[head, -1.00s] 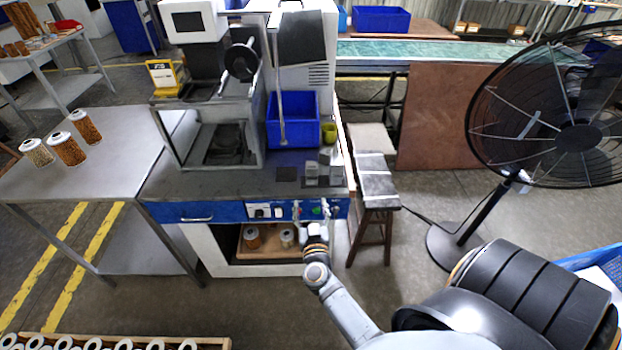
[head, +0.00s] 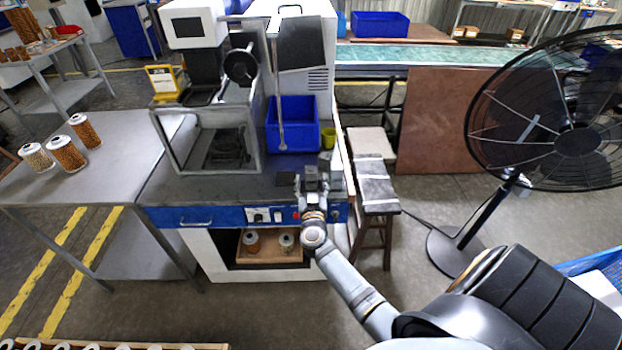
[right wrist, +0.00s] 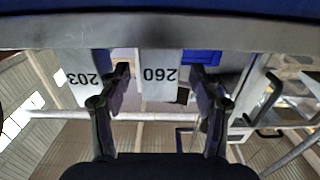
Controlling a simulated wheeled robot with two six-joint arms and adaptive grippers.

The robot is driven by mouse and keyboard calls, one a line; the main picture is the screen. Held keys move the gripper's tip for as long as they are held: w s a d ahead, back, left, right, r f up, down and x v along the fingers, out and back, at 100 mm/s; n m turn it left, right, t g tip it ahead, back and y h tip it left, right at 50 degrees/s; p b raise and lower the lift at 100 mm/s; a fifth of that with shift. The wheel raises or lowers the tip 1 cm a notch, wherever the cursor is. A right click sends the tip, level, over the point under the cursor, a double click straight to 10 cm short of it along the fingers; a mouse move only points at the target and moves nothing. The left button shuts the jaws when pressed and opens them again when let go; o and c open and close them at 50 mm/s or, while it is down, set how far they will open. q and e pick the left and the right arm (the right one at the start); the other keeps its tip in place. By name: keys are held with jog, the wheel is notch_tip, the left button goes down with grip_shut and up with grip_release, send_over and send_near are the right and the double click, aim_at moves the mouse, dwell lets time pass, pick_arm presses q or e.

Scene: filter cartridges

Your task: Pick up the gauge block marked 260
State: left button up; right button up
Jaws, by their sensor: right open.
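The gauge block marked 260 (right wrist: 160,78) is a light grey block, its number upside down in the right wrist view. In the head view the block (head: 311,174) stands on the dark bench top near its front edge. My right gripper (head: 312,184) is open, with its fingers on either side of this block. In the right wrist view the gripper (right wrist: 160,84) shows a gap beside the block on both sides. A similar block marked 203 (right wrist: 83,80) stands to the left in that view, close to one finger. My left gripper is not in view.
A blue bin (head: 293,130) and a small yellow-green cup (head: 328,138) stand behind the blocks. A metal-framed machine (head: 213,140) is to the left. A stool (head: 375,185) stands right of the bench, and a large fan (head: 560,130) is further right.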

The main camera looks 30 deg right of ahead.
jog(key=shift+w+d+f, duration=0.1)
jog(key=shift+w+d, duration=0.2)
jog(key=shift+w, duration=0.15)
jog(key=shift+s+a, duration=0.1)
jog(key=shift+c, duration=0.5)
grip_shut()
jog(key=shift+r, duration=0.2)
